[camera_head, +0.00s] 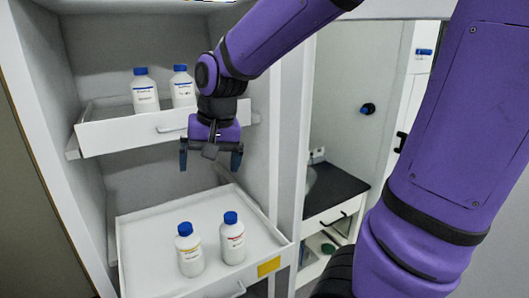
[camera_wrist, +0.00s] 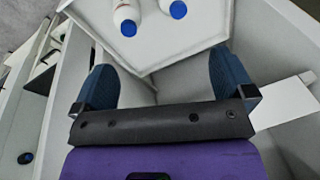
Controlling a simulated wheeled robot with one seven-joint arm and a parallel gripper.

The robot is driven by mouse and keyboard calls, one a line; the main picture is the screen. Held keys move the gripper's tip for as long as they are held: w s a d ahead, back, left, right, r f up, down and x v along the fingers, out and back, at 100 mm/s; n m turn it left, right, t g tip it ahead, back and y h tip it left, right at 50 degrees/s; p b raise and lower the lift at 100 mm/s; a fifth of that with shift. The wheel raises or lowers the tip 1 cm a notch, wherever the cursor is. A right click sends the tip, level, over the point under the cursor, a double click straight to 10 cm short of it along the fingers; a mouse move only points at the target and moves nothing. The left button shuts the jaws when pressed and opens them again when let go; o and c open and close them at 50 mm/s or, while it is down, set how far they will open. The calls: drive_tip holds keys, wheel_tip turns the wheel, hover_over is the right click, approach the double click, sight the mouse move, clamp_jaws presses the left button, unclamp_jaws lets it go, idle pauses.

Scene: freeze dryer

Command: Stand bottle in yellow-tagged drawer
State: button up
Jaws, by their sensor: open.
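A lower drawer (camera_head: 150,240) is pulled out and bears a yellow tag (camera_head: 269,266) on its front; its floor also shows in the wrist view (camera_wrist: 150,48). Two white bottles with blue caps, a left one (camera_head: 190,256) and a right one (camera_head: 232,244), stand upright in it. Two more blue-capped bottles (camera_head: 145,97) (camera_head: 183,92) stand in the upper drawer (camera_head: 115,135). My gripper (camera_head: 211,162) is open and empty. It hangs in front of the upper drawer and above the lower drawer's back part, apart from all the bottles. In the wrist view its fingers (camera_wrist: 163,85) are wide apart.
The white cabinet walls (camera_head: 285,130) close in the drawers on both sides. To the right are a dark counter (camera_head: 335,190) and a white cupboard. The lower drawer's floor is clear behind and left of its bottles.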

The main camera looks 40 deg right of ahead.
drive_tip(key=s+d+r+n+t, duration=0.1)
drive_tip(key=s+r+n, duration=0.1)
drive_tip(key=s, duration=0.5)
drive_tip(key=s+d+r+n+t+h, duration=0.1)
drive_tip(key=s+r+n+t, duration=0.1)
drive_tip(key=s, duration=0.5)
drive_tip(key=shift+d+r+n, duration=0.3)
drive_tip(key=shift+r+n, duration=0.2)
drive_tip(key=shift+r, duration=0.4)
